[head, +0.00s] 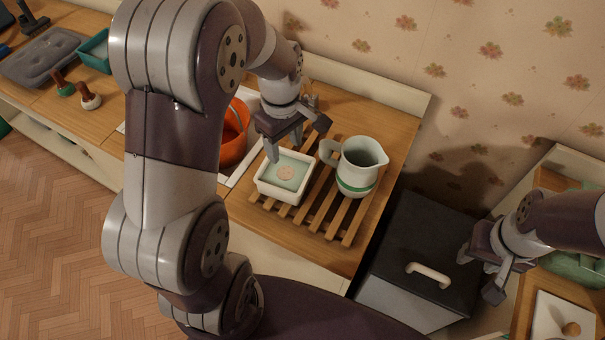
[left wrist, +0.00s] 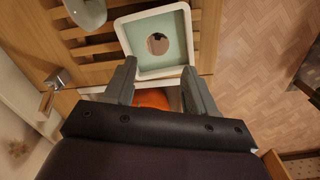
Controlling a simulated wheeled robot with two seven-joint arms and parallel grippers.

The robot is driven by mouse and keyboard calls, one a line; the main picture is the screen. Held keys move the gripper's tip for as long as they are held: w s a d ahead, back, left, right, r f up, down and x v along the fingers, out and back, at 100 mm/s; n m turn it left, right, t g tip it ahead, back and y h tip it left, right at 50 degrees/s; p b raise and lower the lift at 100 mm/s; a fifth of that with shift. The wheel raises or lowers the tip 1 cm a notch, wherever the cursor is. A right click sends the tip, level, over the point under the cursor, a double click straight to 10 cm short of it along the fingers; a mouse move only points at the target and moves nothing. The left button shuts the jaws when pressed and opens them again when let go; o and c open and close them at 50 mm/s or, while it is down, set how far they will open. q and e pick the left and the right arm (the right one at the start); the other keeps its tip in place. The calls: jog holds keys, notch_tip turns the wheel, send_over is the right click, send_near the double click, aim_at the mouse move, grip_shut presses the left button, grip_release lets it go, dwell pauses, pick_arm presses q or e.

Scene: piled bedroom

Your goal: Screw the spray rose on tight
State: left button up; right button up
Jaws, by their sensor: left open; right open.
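No part is plainly recognisable as the spray rose. A small round tan disc (head: 286,173) lies in the middle of a white square dish (head: 264,187) with a pale green inside; I cannot tell whether it is the rose. The disc looks brown in the left wrist view (left wrist: 158,43). A pale jug (head: 357,180) with a green band stands upright to the right of the dish. My left gripper (head: 296,143) is open and empty above the dish's back edge; its fingers point towards the dish in the left wrist view (left wrist: 158,72). My right gripper (head: 480,277) is open and empty, far right.
Dish and jug stand on a slatted wooden rack (head: 318,222). An orange bowl (head: 234,146) is left of the dish, partly hidden by my left arm. A grey cushion (head: 42,57) lies far left.

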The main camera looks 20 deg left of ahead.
aim_at(288, 175)
pick_arm(q)
jog(key=f, duration=1.2)
jog(key=shift+w+d, duration=0.2)
jog(key=c, duration=0.7)
notch_tip(288, 175, up, 4)
jog(key=shift+r, duration=0.25)
jog(key=shift+c, duration=0.2)
jog(key=s+d+r, duration=0.4)
jog(key=d+r, duration=0.2)
jog(key=d, duration=0.5)
jog(key=shift+s+r, duration=0.15)
jog(key=shift+r, duration=0.15)
